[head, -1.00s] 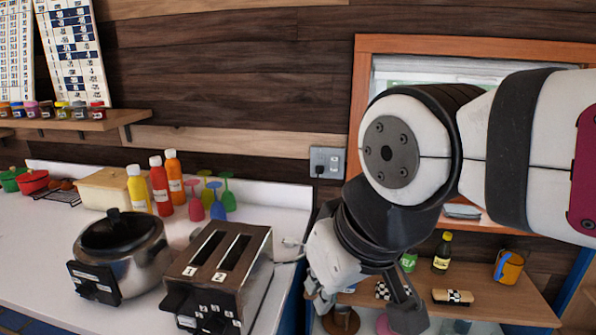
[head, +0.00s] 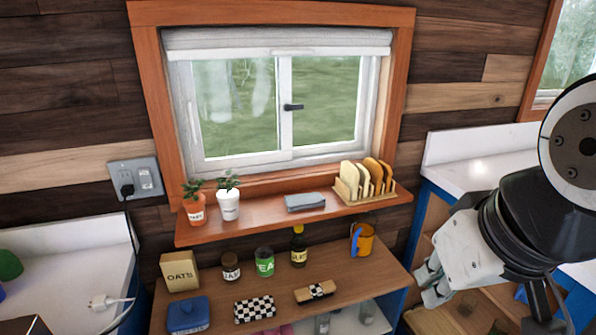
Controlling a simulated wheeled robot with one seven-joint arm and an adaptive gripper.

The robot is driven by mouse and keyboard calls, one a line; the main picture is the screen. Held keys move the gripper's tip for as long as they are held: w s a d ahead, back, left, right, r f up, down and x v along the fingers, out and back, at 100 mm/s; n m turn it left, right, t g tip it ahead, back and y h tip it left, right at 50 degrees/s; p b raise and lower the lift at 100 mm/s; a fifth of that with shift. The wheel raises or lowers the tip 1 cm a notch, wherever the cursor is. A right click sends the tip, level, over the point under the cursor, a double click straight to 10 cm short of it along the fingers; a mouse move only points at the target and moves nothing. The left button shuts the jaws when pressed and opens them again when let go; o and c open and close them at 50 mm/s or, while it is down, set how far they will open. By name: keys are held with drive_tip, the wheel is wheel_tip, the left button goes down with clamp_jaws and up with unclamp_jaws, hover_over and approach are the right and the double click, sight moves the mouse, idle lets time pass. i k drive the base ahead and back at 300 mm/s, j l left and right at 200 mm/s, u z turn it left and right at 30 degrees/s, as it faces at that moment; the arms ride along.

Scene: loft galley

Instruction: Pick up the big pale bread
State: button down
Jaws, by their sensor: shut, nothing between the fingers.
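Several bread slices stand upright in a light wooden rack (head: 369,201) at the right end of the window ledge in the head view. The leftmost slice, a big pale bread (head: 349,177), is the lightest; darker brown slices stand to its right and partly overlap in view. My gripper (head: 430,288) is at the right of the view, lower than the rack and to its right. It is shut, with nothing held, and apart from the bread.
The window ledge (head: 260,218) also holds two potted plants (head: 212,205) and a grey folded cloth (head: 305,201). Below it, a wooden shelf (head: 360,285) carries jars, a bottle (head: 299,246), an orange mug (head: 363,240) and boxes. White counters stand left and right.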

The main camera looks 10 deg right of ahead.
sight(349, 175)
drive_tip(key=z, duration=0.1)
drive_tip(key=i+l, duration=0.45)
drive_tip(key=i, duration=0.15)
drive_tip(key=i+l+u, duration=0.1)
drive_tip(key=i+l, duration=0.3)
drive_tip(key=i, duration=0.2)
